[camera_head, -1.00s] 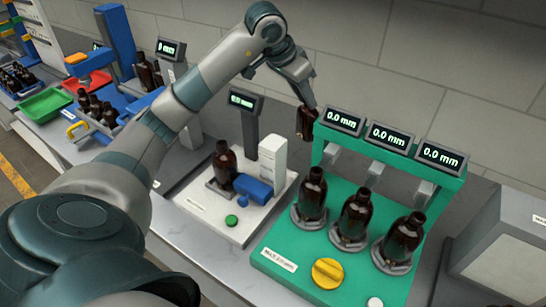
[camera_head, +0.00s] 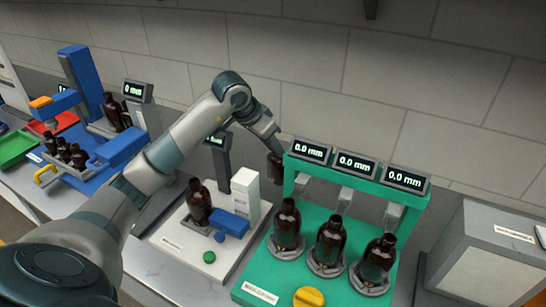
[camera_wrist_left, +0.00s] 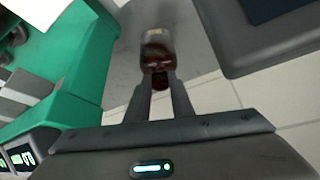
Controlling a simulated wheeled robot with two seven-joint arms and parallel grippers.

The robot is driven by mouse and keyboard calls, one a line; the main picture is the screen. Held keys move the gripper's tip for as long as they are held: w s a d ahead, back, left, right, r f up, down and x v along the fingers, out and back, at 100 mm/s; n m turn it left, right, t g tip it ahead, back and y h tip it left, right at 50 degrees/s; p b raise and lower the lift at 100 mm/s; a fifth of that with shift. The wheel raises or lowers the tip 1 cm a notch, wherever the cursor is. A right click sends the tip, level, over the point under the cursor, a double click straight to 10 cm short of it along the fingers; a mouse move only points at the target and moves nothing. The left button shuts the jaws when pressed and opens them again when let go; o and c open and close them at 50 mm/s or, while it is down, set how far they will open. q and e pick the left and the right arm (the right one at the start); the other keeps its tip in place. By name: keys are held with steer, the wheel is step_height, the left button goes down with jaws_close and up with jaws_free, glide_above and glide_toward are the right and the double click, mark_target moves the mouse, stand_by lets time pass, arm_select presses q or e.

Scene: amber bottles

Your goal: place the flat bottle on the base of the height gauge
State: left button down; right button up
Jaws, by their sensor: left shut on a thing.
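My left gripper (camera_head: 271,148) is shut on a dark amber bottle (camera_head: 275,170) and holds it behind the left end of the green stand. In the left wrist view the bottle (camera_wrist_left: 158,48) has its neck between the fingertips (camera_wrist_left: 160,84) and a paler far end. Whether this bottle is flat is hard to tell. Several gauges with mm displays stand on the bench, and I cannot tell for sure which is the height gauge. One has a blue column (camera_head: 82,82) at the far left. My right gripper is not in view.
The green stand (camera_head: 249,282) carries three upright amber bottles (camera_head: 330,241). A white-based device (camera_head: 176,246) with a blue clamp holds another bottle (camera_head: 198,203). Green (camera_head: 14,150) and red (camera_head: 66,122) trays lie at the far left. A grey box (camera_head: 490,260) stands at right.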

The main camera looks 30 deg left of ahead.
mark_target(273, 157)
arm_select(q)
steer(key=shift+f+p, duration=0.4)
steer(key=shift+f, duration=0.25)
steer(key=shift+f+p, duration=0.55)
steer(key=shift+f, duration=0.95)
steer(key=shift+f+b, duration=0.1)
steer(key=shift+b, duration=0.2)
steer(key=c, duration=1.6)
jaws_free()
steer(key=shift+o, duration=0.2)
